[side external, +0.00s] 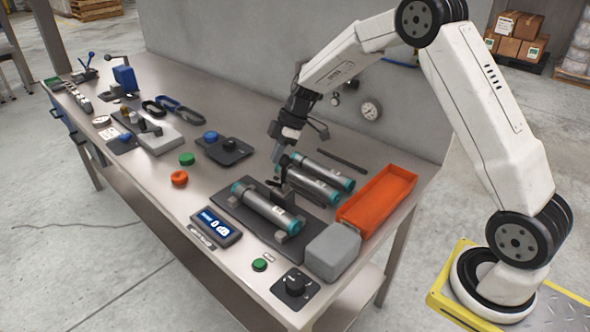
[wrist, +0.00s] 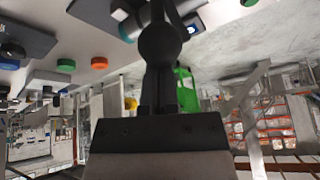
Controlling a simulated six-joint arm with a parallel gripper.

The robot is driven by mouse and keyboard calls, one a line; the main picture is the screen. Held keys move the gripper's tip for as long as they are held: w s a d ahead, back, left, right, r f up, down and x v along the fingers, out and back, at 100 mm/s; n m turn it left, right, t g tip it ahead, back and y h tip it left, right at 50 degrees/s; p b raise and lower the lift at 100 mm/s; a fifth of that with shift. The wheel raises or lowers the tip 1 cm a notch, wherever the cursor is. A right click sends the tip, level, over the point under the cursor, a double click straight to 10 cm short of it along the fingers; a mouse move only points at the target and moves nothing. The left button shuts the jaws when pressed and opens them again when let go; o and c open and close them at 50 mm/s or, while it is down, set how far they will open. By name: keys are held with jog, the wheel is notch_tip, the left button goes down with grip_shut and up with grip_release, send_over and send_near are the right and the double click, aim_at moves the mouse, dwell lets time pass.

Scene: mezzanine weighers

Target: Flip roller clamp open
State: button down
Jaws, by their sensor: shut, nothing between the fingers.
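Grey rollers with teal ends lie on a dark plate (side external: 312,238) near the table's right end. The front roller (side external: 268,207) rests in grey supports, and the two rear rollers (side external: 315,183) lie side by side behind it. A small dark lever-like part, which may be the roller clamp (side external: 277,182), stands between them. My gripper (side external: 284,168) is shut and empty, pointing down just above this part. I cannot tell whether they touch. In the wrist view, my gripper (wrist: 160,40) covers the middle, with a teal-ended roller (wrist: 127,24) partly hidden behind it.
An orange tray (side external: 378,200) lies right of the rollers, with a grey box (side external: 333,252) in front of it. A digital display (side external: 216,227) and a black knob box (side external: 295,287) sit near the front edge. A wall with a gauge (side external: 370,110) stands behind.

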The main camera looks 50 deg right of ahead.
jog(key=shift+d+f+y, duration=0.2)
jog(key=shift+d+y, duration=0.75)
jog(key=shift+d, duration=0.15)
jog(key=shift+d+f+y, duration=0.2)
jog(key=shift+d+y, duration=0.75)
jog(key=shift+d, duration=0.15)
jog(key=shift+a, duration=0.1)
jog(key=w+a+r, duration=0.2)
jog(key=a, duration=0.1)
jog(key=v, duration=1)
jog(key=shift+d+f, duration=0.35)
jog(key=shift+d, duration=0.05)
jog(key=shift+s+a+m, duration=0.1)
jog(key=shift+s+m, duration=0.1)
jog(key=shift+m, duration=0.1)
